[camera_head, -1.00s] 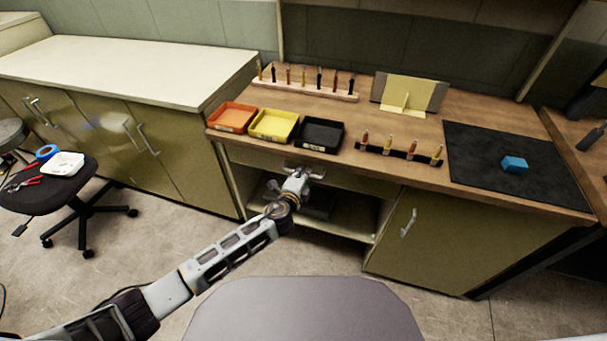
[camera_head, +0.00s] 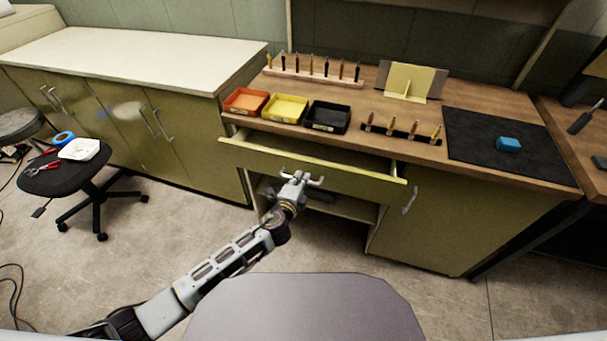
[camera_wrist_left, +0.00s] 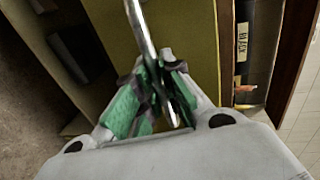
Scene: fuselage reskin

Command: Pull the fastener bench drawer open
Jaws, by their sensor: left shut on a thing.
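The olive-green fastener bench drawer (camera_head: 312,166) sticks out from under the wooden bench top (camera_head: 405,104) in the head view. A gap shows between its front panel and the bench. My left gripper (camera_head: 300,180) is at the middle of the drawer front. In the left wrist view, the green-padded fingers of my left gripper (camera_wrist_left: 160,100) are shut on the metal drawer handle (camera_wrist_left: 143,35). The drawer front (camera_wrist_left: 185,35) also shows there, behind the handle. The drawer's inside is mostly hidden from the head view. My right gripper is not in view.
Orange (camera_head: 246,101), yellow (camera_head: 285,108) and black (camera_head: 327,117) trays stand on the bench above the drawer. A black stool (camera_head: 65,178) stands at left. A cupboard door with a handle (camera_head: 409,199) is right of the drawer. The floor in front is clear.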

